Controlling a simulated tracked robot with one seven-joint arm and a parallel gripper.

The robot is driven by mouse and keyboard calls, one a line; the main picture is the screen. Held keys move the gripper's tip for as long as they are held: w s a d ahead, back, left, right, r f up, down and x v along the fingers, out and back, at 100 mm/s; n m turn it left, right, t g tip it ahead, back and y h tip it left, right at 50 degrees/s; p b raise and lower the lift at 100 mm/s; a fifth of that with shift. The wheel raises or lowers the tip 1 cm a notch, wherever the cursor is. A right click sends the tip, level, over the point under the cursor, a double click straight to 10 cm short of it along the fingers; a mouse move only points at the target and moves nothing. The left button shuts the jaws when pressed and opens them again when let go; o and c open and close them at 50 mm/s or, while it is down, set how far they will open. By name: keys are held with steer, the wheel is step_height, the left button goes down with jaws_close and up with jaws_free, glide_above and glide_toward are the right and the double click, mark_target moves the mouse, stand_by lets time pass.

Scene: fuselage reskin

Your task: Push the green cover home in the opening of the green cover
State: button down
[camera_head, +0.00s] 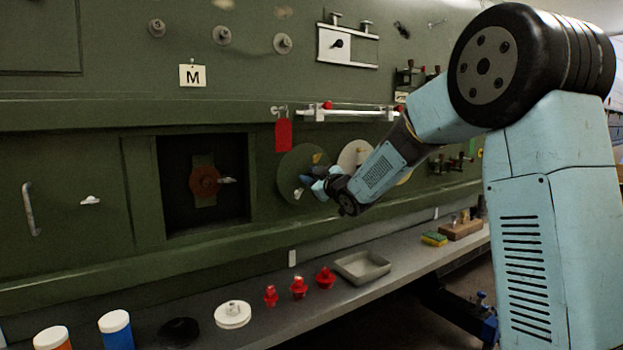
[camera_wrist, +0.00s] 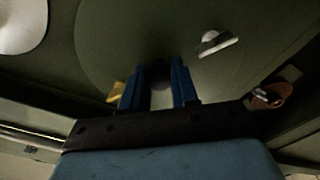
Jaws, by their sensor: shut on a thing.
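The green cover (camera_head: 295,165) is a round dull-green disc at the green fuselage wall, right of the square recess. It fills much of the wrist view (camera_wrist: 115,40), with a white latch (camera_wrist: 217,43) and a yellow tag (camera_wrist: 116,92) near it. My gripper (camera_head: 316,184) is at the cover's right side in the head view. In the wrist view my gripper (camera_wrist: 160,82) has its blue fingers on either side of a dark knob (camera_wrist: 159,70) at the cover's middle. The cover hides its opening, and I cannot tell how deep it sits.
A square recess (camera_head: 170,190) holds a red-brown round part (camera_head: 205,181). A pale disc (camera_head: 355,154) is right of the cover. A red tag (camera_head: 283,135) and a rail (camera_head: 345,112) are above. The shelf below carries red knobs (camera_head: 299,287) and a grey tray (camera_head: 362,266).

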steer(key=shift+x, duration=1.1)
stand_by(0.3)
steer(key=c, duration=0.8)
jaws_free()
steer(key=shift+w, duration=0.1)
steer(key=shift+v, duration=2.5)
steer(key=s+d+m+g+h, duration=0.3)
steer(key=s+d+m+h, duration=0.6)
steer(key=s+d, duration=0.9)
steer(key=s+d+f+m+g, duration=0.1)
steer(key=s+f+g, duration=0.1)
steer(key=s, duration=0.6)
steer(key=s+d+f+m+g+h, duration=0.1)
steer(key=s+d+f+m+g, duration=0.1)
steer(key=s, duration=0.7)
steer(key=s+d+f+m+g, duration=0.2)
steer(key=s+f, duration=0.2)
steer(key=s, duration=0.5)
steer(key=shift+d+g, duration=0.1)
steer(key=shift+g, duration=0.3)
